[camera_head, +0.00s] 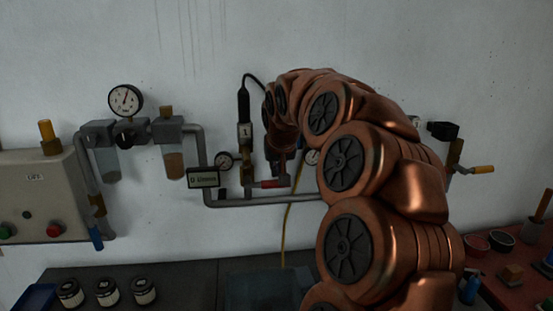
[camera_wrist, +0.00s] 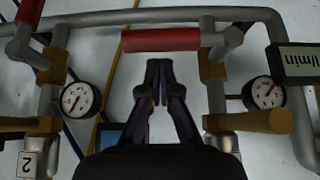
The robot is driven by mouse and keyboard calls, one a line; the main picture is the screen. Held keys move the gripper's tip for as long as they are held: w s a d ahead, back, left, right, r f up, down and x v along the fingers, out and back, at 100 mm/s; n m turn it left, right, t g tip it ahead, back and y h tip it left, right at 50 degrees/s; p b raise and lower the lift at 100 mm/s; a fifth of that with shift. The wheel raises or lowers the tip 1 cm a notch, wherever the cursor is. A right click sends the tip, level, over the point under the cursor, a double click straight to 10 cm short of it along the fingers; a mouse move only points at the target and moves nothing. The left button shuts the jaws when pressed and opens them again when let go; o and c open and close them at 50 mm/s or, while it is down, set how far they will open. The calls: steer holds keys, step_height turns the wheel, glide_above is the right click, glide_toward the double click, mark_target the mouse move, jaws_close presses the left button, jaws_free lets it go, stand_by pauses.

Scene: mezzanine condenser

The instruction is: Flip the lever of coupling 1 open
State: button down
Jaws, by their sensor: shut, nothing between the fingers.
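The red-handled lever (camera_head: 268,184) of coupling 1 points sideways to the right from a brass fitting (camera_head: 248,180) below the plate marked 1 (camera_head: 245,131). In the wrist view, which is upside down, the red lever (camera_wrist: 160,40) lies across the picture just beyond my fingertips. It joins the brass coupling (camera_wrist: 214,65) on the right. My gripper (camera_wrist: 157,68) is shut and empty, with a small gap in the picture between fingertips and lever; the depth is unclear. In the head view my arm hides most of the gripper.
Coupling 2 has its own red lever (camera_wrist: 30,12) and label 2 (camera_wrist: 26,163) at the left of the wrist view. Gauges (camera_wrist: 77,98) flank the gripper. A grey pipe (camera_head: 265,201) runs below the lever, and a flow display (camera_head: 204,178) is to its left.

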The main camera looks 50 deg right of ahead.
steer(key=shift+f, duration=0.35)
steer(key=shift+f, duration=0.2)
